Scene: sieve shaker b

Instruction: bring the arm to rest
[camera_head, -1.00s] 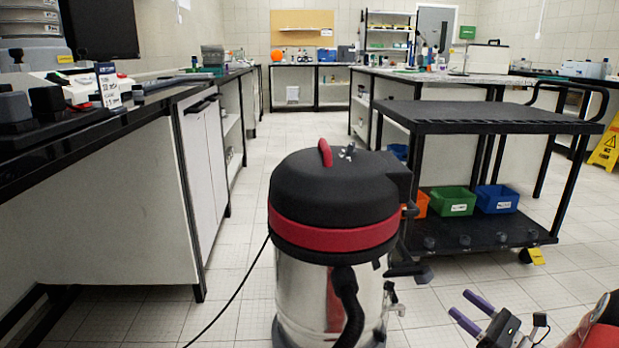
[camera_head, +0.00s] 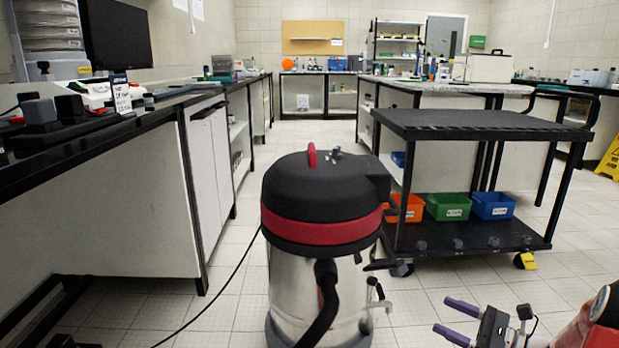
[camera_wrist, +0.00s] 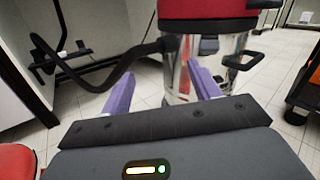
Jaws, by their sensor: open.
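My gripper (camera_head: 456,318) is at the lower right of the head view, low above the floor and right of the vacuum cleaner. Its two purple fingers are apart with nothing between them. In the wrist view my gripper (camera_wrist: 163,88) also shows open and empty, with the fingers pointing towards the vacuum's steel drum. Part of my red and black arm shows at the bottom right corner of the head view. The rest of my arm is out of view.
The vacuum cleaner (camera_head: 322,232) stands upright close in front, its black hose (camera_wrist: 100,72) curving at its side. A black cart (camera_head: 470,124) with several coloured bins is behind it on the right. A bench (camera_head: 110,135) runs along the left. Tiled floor lies between.

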